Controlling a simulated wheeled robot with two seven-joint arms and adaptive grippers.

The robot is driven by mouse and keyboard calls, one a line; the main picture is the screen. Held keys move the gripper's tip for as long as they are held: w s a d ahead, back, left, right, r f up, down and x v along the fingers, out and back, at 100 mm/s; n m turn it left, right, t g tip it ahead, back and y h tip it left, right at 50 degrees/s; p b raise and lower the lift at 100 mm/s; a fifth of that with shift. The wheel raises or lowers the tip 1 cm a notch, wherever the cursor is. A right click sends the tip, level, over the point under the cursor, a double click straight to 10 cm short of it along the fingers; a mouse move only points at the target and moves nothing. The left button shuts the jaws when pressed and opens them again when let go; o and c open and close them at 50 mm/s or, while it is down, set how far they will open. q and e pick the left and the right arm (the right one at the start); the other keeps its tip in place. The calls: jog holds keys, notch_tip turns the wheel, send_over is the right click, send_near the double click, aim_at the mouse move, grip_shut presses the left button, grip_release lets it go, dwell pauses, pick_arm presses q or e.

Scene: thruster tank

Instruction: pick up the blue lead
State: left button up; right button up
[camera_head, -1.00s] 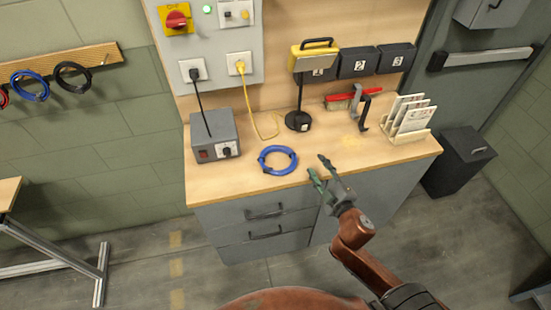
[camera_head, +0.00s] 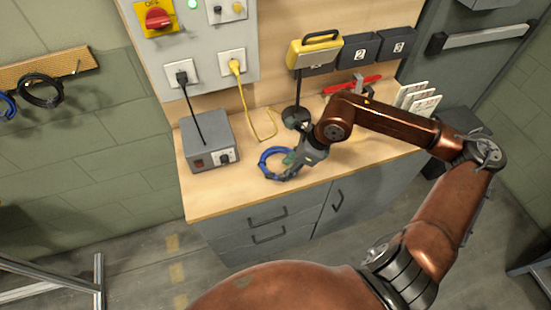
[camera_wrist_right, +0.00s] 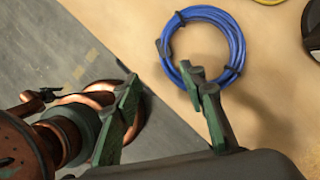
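The blue lead (camera_head: 268,154) is a coiled loop lying flat on the wooden bench top near its front edge. In the right wrist view the coil (camera_wrist_right: 236,35) is at the upper middle, with a dark plug end on its left side. My right gripper (camera_head: 291,160) is at the right side of the coil in the head view and hides part of it. My left gripper is out of view.
A grey box with a cable (camera_head: 208,142) stands left of the coil. A black stand (camera_head: 297,116) and yellow cable (camera_head: 262,125) are behind it. A card rack (camera_head: 417,101) is at right. Another blue lead (camera_head: 5,105) hangs on the wall rack, partly cut off.

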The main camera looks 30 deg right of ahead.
aim_at(278, 174)
jog(key=shift+w+d+f, duration=0.1)
jog(key=shift+d+f, duration=0.15)
jog(key=shift+f, duration=0.1)
jog(key=x, duration=0.3)
jog(key=b+x, duration=0.1)
jog(key=x, duration=0.3)
jog(key=shift+w, duration=0.25)
jog(key=shift+r, duration=0.1)
jog(key=shift+c, duration=0.6)
grip_shut()
